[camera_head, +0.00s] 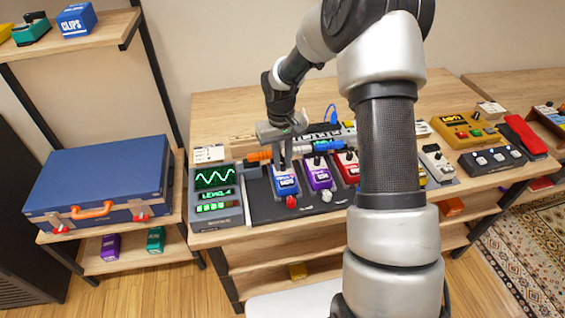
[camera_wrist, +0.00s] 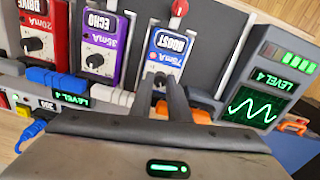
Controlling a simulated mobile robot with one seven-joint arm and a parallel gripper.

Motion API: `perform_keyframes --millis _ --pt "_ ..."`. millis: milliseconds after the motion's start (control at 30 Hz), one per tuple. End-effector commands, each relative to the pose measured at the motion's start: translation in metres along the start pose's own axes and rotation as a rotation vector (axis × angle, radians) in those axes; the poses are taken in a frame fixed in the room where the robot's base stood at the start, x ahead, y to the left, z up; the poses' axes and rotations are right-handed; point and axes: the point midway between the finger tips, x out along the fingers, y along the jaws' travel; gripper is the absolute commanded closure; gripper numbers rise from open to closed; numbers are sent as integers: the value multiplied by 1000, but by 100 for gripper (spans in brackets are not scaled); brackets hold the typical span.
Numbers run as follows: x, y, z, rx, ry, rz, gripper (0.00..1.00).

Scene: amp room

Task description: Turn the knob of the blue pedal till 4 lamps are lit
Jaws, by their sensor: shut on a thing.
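The blue pedal (camera_head: 286,184) stands on the dark board on the table, below my gripper (camera_head: 283,164) in the head view. In the wrist view the blue pedal (camera_wrist: 168,46) reads "BOOST" and "75mA". My gripper (camera_wrist: 164,84) is shut on its dark knob (camera_wrist: 160,79), which is mostly hidden between the fingertips. The meter box (camera_head: 215,197) stands just left of the board and also shows in the wrist view (camera_wrist: 268,70). Its screen has a green wave and reads "LEVEL 4". Several lamps (camera_wrist: 299,60) in its row are lit green.
A purple pedal (camera_head: 319,175) and a red pedal (camera_head: 347,164) stand close right of the blue one. A red footswitch (camera_wrist: 180,8) rises from the board near the blue pedal. Orange and blue plugs lie behind the pedals. A blue case (camera_head: 105,180) rests on the left shelf.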

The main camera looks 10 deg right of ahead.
Motion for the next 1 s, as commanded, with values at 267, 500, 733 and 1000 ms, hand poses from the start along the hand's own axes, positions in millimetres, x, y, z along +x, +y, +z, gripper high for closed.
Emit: perform_keyframes --millis 267,500,733,1000 --pt "0 0 -1 126 -1 0 100" --pt "-1 0 -1 164 -2 1 100" --pt "-1 0 -1 166 -2 0 100" --pt "-1 0 -1 165 -2 0 65"
